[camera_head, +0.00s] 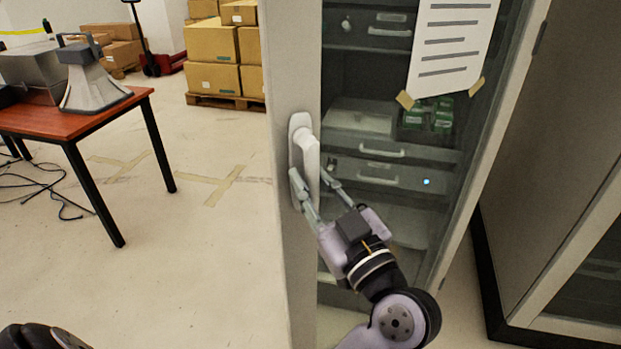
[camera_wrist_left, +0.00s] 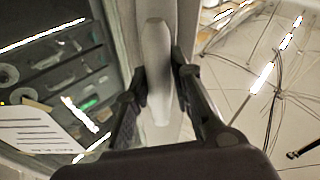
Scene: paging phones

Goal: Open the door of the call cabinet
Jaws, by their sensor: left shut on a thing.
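The call cabinet's glass door (camera_head: 390,90) has a pale frame and a taped printed sheet. Its white upright handle (camera_head: 306,148) is on the left stile; it also shows in the left wrist view (camera_wrist_left: 156,75). My left gripper (camera_head: 312,190) is shut on the handle, with one finger on each side of it. In the left wrist view the fingers (camera_wrist_left: 158,85) flank the handle. Drawers and small green boxes (camera_head: 428,114) show behind the glass. I see no clear gap at the door's edge. My right gripper is out of view.
Another pale cabinet (camera_head: 545,150) stands close on the right. A red-topped table (camera_head: 110,110) with a grey horn-shaped device (camera_head: 95,85) is at the left, with loose cables (camera_head: 50,190) on the floor. Stacked cartons (camera_head: 212,42) are behind. The floor between table and door is clear.

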